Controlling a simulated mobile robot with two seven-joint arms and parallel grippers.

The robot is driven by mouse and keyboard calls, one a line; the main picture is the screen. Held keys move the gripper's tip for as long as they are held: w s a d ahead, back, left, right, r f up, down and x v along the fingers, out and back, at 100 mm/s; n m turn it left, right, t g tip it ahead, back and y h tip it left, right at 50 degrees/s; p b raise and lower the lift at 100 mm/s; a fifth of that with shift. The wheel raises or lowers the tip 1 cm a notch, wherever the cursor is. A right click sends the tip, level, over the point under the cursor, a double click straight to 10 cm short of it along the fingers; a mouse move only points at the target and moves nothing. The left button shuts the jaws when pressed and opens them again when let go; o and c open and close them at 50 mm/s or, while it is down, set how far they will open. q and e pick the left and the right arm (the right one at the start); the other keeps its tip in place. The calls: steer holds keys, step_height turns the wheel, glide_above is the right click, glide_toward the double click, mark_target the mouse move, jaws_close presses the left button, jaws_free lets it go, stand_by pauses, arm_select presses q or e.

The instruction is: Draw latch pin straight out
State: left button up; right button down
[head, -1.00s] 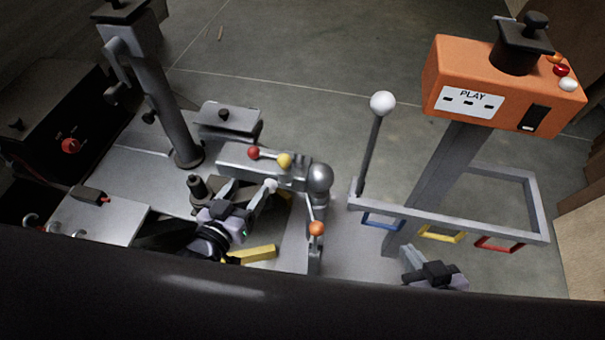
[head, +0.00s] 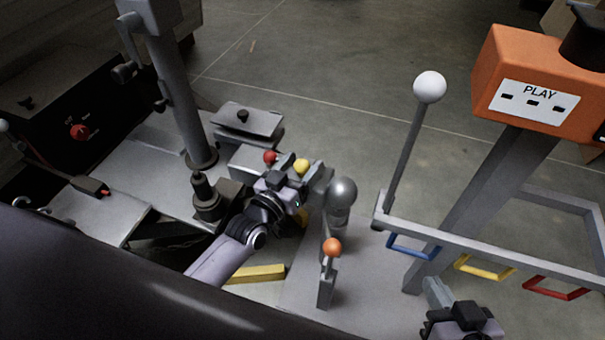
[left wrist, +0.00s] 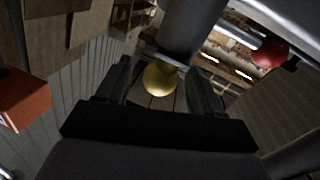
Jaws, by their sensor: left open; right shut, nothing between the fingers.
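A yellow ball knob (head: 301,166) and a red ball knob (head: 270,157) sit on the grey block (head: 245,158) at mid-bench; I cannot tell for certain which belongs to the latch pin. My left gripper (head: 297,176) is open at the yellow knob. In the left wrist view the yellow knob (left wrist: 160,78) shows between the two open fingers, below a dark cylinder (left wrist: 192,35); contact is not clear. The red knob (left wrist: 269,53) is off to the right there. My right gripper (head: 434,288) is shut and empty at lower right, apart from the block.
A grey ball-topped post (head: 342,193) and an orange-knobbed lever (head: 332,247) stand just right of my left gripper. A dark post (head: 185,110) stands left. A white-knobbed rod (head: 429,87) and a rail with coloured loops (head: 485,252) stand right. A yellow bar (head: 256,274) lies in front.

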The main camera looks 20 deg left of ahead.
arm_select(q)
steer(key=shift+x, duration=1.15)
steer(key=c, duration=1.2)
arm_select(e)
steer(key=shift+w+a+f, duration=0.1)
steer(key=shift+w+a, duration=0.05)
steer(key=shift+a, duration=0.2)
